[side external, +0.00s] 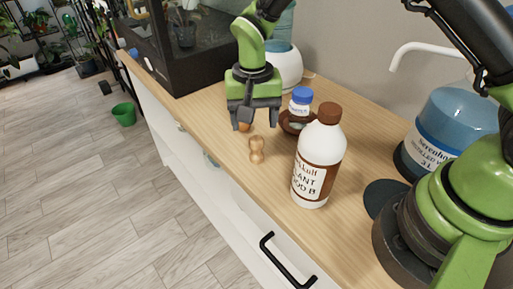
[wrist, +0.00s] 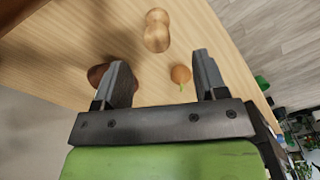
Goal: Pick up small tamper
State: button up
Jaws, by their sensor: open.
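The small tamper, a light wooden piece with a narrowed waist, stands on the wooden cabinet top (side external: 205,128), close to its front edge (side external: 257,150). In the wrist view the tamper (wrist: 157,31) is at the top centre, beyond the fingertips. My gripper (side external: 254,124) is open and points down, just behind the tamper in the side view. Its two fingers also show in the wrist view (wrist: 160,64), apart, with nothing gripped. A small orange ball-like thing with a green stem (wrist: 181,75) shows between the fingers, near the right one; it is partly hidden by a finger in the side view (side external: 243,127).
A white bottle with brown cap (side external: 318,160) stands right of the tamper. A blue-capped bottle (side external: 300,105) stands by a brown saucer (side external: 287,125) behind. A dark glass case (side external: 190,50) is at the back left. The front edge drops to the floor.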

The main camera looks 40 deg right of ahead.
aim_at(256, 150)
notch_tip(256, 150, down, 9)
jog(key=shift+s+d+f, duration=0.1)
jog(key=shift+d, duration=0.05)
jog(key=c, duration=1)
